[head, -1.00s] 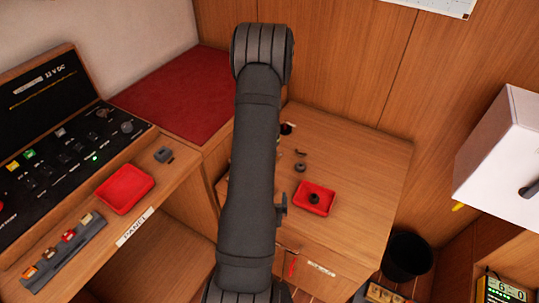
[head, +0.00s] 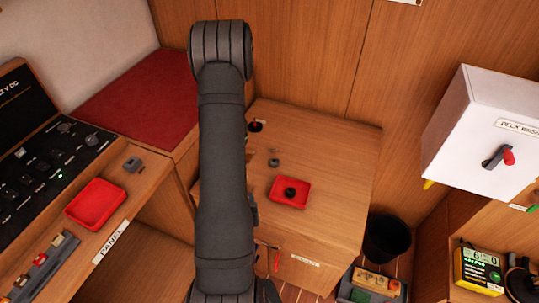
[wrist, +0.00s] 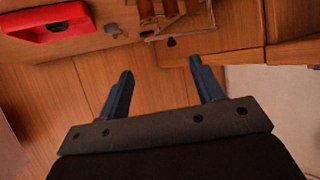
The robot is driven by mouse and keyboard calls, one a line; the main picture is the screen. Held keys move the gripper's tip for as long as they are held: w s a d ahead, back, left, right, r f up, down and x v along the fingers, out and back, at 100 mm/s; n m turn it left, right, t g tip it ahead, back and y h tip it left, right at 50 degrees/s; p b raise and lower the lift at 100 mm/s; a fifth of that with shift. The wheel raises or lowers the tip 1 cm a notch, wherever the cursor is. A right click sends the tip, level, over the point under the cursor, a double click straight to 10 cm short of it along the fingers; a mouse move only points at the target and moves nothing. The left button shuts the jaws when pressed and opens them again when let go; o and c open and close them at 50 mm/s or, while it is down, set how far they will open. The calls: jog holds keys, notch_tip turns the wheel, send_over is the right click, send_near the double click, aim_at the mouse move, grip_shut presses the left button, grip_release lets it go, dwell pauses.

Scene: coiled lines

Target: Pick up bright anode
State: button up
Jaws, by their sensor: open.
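I cannot pick out a bright anode with certainty. On the wooden bench top (head: 330,160), a small grey piece (head: 274,162) lies behind a red tray (head: 275,200) that holds a dark round piece (head: 290,194). In the wrist view, a grey piece (wrist: 115,30) lies beside a red tray (wrist: 45,32) at the top left. My gripper (wrist: 160,68) is open, with nothing between its fingers, and points toward the bench edge. In the head view my arm hides the gripper and part of the bench.
A wooden rack (wrist: 160,14) stands at the wrist view's top, with a small black piece (wrist: 171,42) near it. Another red tray (head: 95,205) sits on the left panel shelf. A white box (head: 475,130) and black bin (head: 387,238) are at the right.

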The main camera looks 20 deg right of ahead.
jog(key=w+n+g+y, duration=0.1)
jog(key=w+n, duration=0.3)
jog(key=w, duration=0.2)
jog(key=w+n+g+y, duration=0.1)
jog(key=w+n, duration=0.4)
jog(key=w, duration=0.1)
jog(key=w+f+n+g+y, duration=0.1)
jog(key=w+n, duration=0.3)
jog(key=w, duration=0.2)
jog(key=shift+w+a+n+g, duration=0.15)
jog(key=shift+a+n+g, duration=0.15)
jog(key=shift+a, duration=0.05)
jog(key=d+r+n+g+h, duration=0.1)
jog(key=d+n+g, duration=0.2)
jog(key=d+n, duration=0.3)
jog(key=n+g+h, duration=0.2)
jog(key=n+g, duration=0.2)
jog(key=n, duration=0.2)
send_near(272, 162)
jog(key=x, duration=0.3)
jog(key=shift+w+a+f, duration=0.1)
jog(key=shift+w+f, duration=0.1)
jog(key=shift+f, duration=0.1)
jog(key=shift+d+x, duration=0.2)
jog(key=shift+x, duration=1.1)
jog(key=shift+d+x, duration=0.25)
jog(key=shift+x, duration=1.05)
jog(key=shift+s+r, duration=0.1)
jog(key=shift+r, duration=0.05)
jog(key=c, duration=1.1)
